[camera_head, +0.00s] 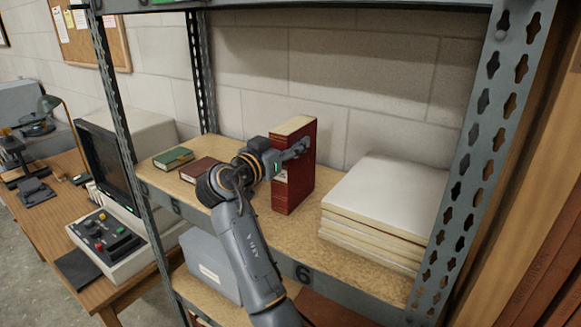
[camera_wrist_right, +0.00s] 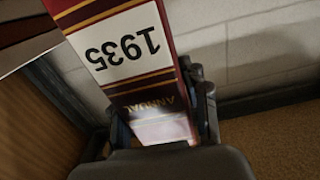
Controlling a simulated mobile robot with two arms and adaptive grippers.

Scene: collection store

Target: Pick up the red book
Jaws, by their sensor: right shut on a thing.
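The red book (camera_head: 303,178) stands upright on the wooden shelf board of the metal rack in the head view, with its cream page edges on top. My right gripper (camera_head: 290,150) is shut on the red book, with a finger on each side of it. In the right wrist view the red book's spine (camera_wrist_right: 125,55) fills the upper middle, with a white "1935" label and the word "ANNUAL". My gripper's fingers (camera_wrist_right: 165,120) show beside it there. Whether the book's bottom touches the board is hard to tell. My left gripper is not in view.
A stack of cream folders or papers (camera_head: 385,205) lies right of the book. A green book (camera_head: 174,158) and a dark red book (camera_head: 200,170) lie flat at left. Perforated rack posts (camera_head: 478,150) stand at the sides. A grey box (camera_head: 210,265) sits below.

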